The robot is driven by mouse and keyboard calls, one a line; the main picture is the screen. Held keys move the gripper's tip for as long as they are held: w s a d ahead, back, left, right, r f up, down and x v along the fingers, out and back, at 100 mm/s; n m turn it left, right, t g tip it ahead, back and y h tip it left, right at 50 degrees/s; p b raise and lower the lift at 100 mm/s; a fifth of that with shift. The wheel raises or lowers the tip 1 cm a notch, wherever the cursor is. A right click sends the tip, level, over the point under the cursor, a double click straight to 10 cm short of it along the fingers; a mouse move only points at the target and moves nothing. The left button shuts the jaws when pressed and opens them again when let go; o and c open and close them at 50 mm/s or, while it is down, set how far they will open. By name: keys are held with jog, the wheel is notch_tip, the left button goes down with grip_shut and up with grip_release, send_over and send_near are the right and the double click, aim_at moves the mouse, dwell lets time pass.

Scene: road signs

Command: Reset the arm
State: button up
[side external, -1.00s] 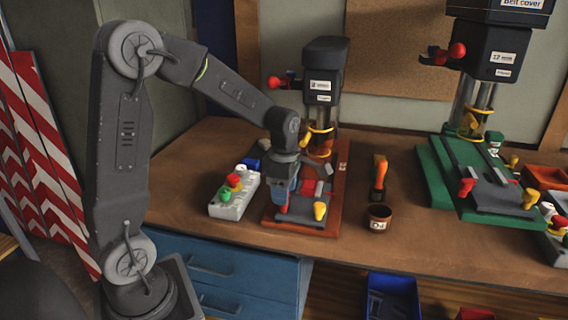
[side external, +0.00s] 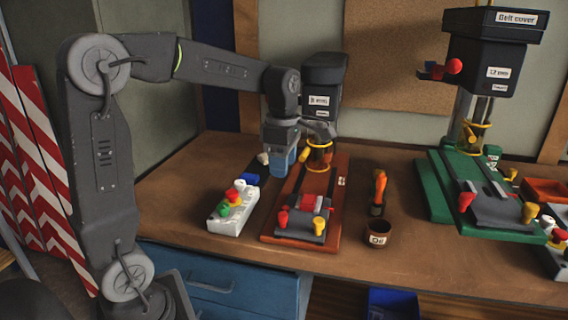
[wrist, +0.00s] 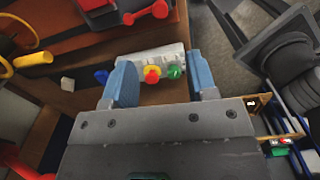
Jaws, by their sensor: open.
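My gripper (side external: 283,164) hangs in the air above the workbench, its blue fingers pointing down, to the left of the small drill press's column. In the wrist view my gripper (wrist: 160,66) has its two blue fingers wide apart with nothing between them. The small drill press (side external: 320,85) stands on a red-brown base (side external: 329,217) with a grey vise (side external: 302,227) at its front end. The box also shows beyond my fingers in the wrist view (wrist: 172,52).
A brown cup (side external: 377,236) and an orange-handled tool (side external: 379,190) stand right of the base. A larger drill press on a green base (side external: 436,192) stands farther right. Blue drawers (side external: 225,283) sit under the bench. Bare bench top lies left of the control box.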

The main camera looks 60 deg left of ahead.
jog(key=s+d+m+t, duration=0.2)
jog(key=s+d+m, duration=0.3)
jog(key=m, duration=0.8)
jog(key=s+d+m+t, duration=0.3)
jog(key=s+d+m, duration=0.3)
jog(key=s+m, duration=0.4)
jog(key=m, duration=0.3)
jog(key=shift+s+d+t, duration=0.25)
jog(key=shift+t, duration=0.05)
